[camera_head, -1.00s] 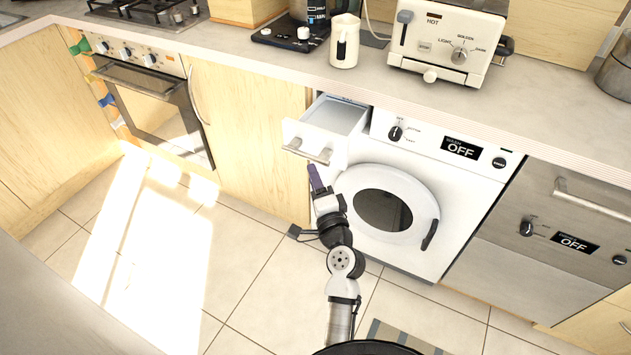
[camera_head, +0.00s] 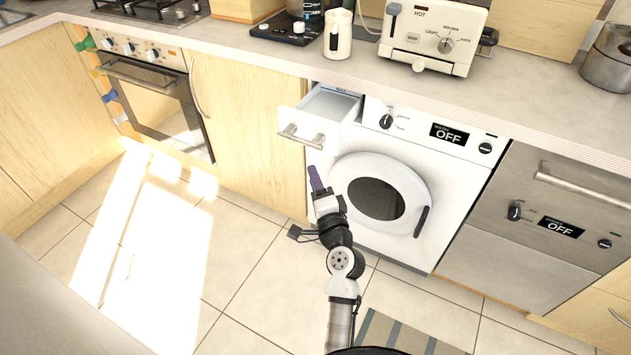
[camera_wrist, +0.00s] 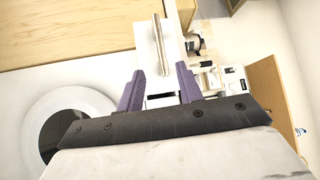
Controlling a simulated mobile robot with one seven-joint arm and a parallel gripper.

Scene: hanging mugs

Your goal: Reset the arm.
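My gripper (camera_head: 315,178) has purple fingers and is in front of the washing machine, just below the pulled-out detergent drawer (camera_head: 299,124). In the wrist view my gripper (camera_wrist: 160,86) shows its two fingers spread apart with nothing between them. The drawer's handle (camera_wrist: 162,42) lies beyond the fingertips there, apart from them. My arm reaches up from the bottom of the head view, and my gripper points at the drawer side of the washing machine (camera_head: 418,225).
The round washer door (camera_head: 380,198) appears closed. A dishwasher-like steel appliance (camera_head: 530,225) is to the right and an oven (camera_head: 155,100) to the left. A toaster (camera_head: 435,35) and a white mug-like jug (camera_head: 338,35) stand on the counter. The tiled floor (camera_head: 240,270) is mostly clear; a striped mat (camera_head: 385,332) lies at the bottom.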

